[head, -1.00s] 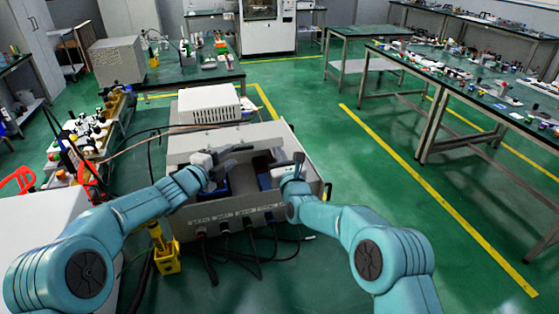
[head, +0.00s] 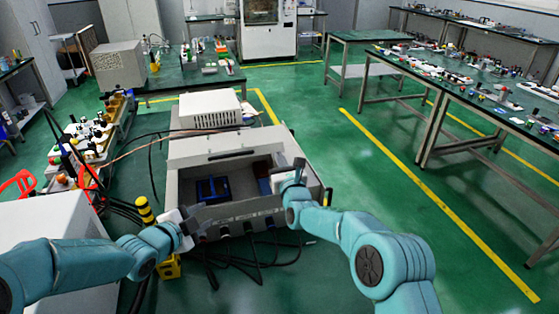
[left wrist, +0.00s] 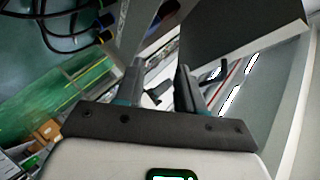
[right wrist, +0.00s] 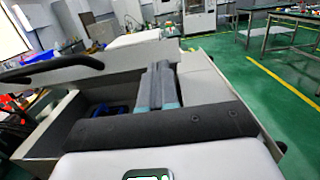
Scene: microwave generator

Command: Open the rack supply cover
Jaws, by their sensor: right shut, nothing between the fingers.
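The grey rack supply box (head: 262,208) stands in front of me. Its light grey cover (head: 200,148) is at the back of the top, with a dark bar handle (head: 232,153); the handle also shows in the right wrist view (right wrist: 50,66). The front part of the top is open, and a blue part (head: 212,189) shows inside. My left gripper (head: 184,222) is open and empty at the box's front left corner, clear of the cover. My right gripper (head: 291,168) is shut and empty over the box's right side; its fingers are together in the right wrist view (right wrist: 160,88).
A white vented unit (head: 209,108) stands behind the box. Black cables (head: 252,262) hang at the box's front. A yellow and black post (head: 145,209) stands to the left. A parts-laden bench (head: 95,140) is further left. Green floor (head: 360,190) is free on the right.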

